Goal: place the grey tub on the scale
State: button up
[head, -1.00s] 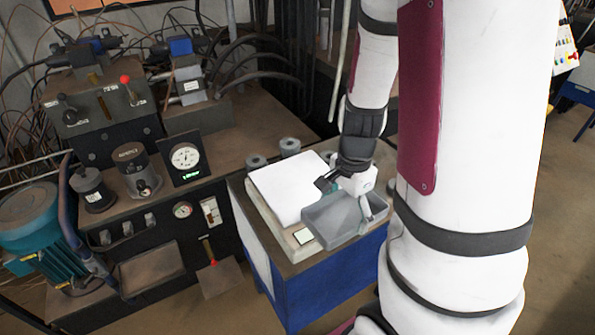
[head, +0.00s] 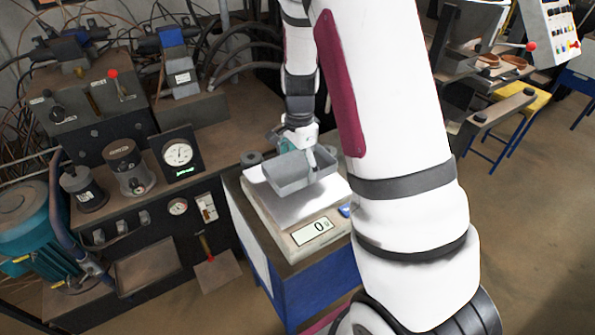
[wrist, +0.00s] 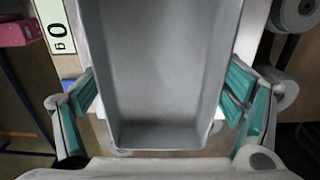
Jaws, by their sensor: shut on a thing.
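The grey tub (head: 292,176) is an open, rectangular tray, held roughly level over the scale (head: 303,211). A shadow lies on the scale's pale plate below it, and the tub looks a little above the plate. The scale's display (head: 315,229) reads 0 g. My gripper (head: 299,153) is shut on the tub at its far end. In the wrist view the empty tub (wrist: 165,70) fills the middle, with teal-padded fingers at both sides of it. The display (wrist: 57,27) also shows there at upper left.
The scale stands on a blue cabinet (head: 320,285). A machine bench with a gauge (head: 178,153) is on the left.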

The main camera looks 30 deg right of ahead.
aim_at(297, 169)
jog(key=shift+w+f, duration=0.15)
jog(key=shift+w, duration=0.35)
jog(key=shift+f+p, duration=0.45)
jog(key=shift+f, duration=1.2)
jog(key=shift+f, duration=0.1)
jog(key=o, duration=1.1)
jog(key=shift+c, duration=0.2)
